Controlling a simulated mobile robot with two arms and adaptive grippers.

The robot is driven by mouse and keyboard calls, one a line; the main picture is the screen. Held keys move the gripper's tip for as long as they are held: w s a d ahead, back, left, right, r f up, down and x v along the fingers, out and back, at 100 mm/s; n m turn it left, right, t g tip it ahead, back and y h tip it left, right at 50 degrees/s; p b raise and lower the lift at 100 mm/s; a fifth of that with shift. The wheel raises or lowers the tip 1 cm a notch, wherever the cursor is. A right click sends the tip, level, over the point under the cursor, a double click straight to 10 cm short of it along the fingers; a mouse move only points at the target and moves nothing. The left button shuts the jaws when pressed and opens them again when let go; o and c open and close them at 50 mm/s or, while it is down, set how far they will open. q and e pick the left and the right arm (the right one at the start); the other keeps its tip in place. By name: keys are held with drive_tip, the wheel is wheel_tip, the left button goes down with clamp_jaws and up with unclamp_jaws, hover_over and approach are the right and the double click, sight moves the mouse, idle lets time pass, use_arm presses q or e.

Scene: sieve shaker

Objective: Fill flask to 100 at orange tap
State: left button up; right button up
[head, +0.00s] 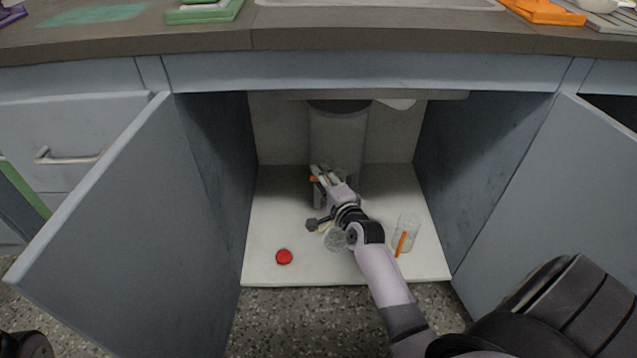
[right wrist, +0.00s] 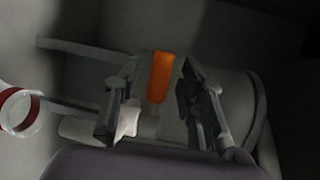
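An orange tap handle (right wrist: 161,77) shows in the right wrist view between the two fingers of my right gripper (right wrist: 160,108), with a gap on each side. In the head view the right gripper (head: 323,174) reaches into the cabinet, at the front of a grey cylindrical tank (head: 338,135); only a little orange shows there. The gripper is open. A clear glass vessel (head: 410,226) with an orange strip at it stands on the right of the cabinet floor. Another clear round object (head: 335,240) lies beside my arm, partly hidden. I cannot tell which is the flask.
A red round object (head: 284,257) lies on the white cabinet floor (head: 265,215). Open doors stand at the left (head: 120,230) and right (head: 545,200). A clear ring-shaped thing with a red band (right wrist: 19,110) shows in the right wrist view. The front left of the floor is mostly free.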

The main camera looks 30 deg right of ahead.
drive_tip(key=shift+x, duration=0.9)
drive_tip(key=shift+s, duration=0.1)
clamp_jaws()
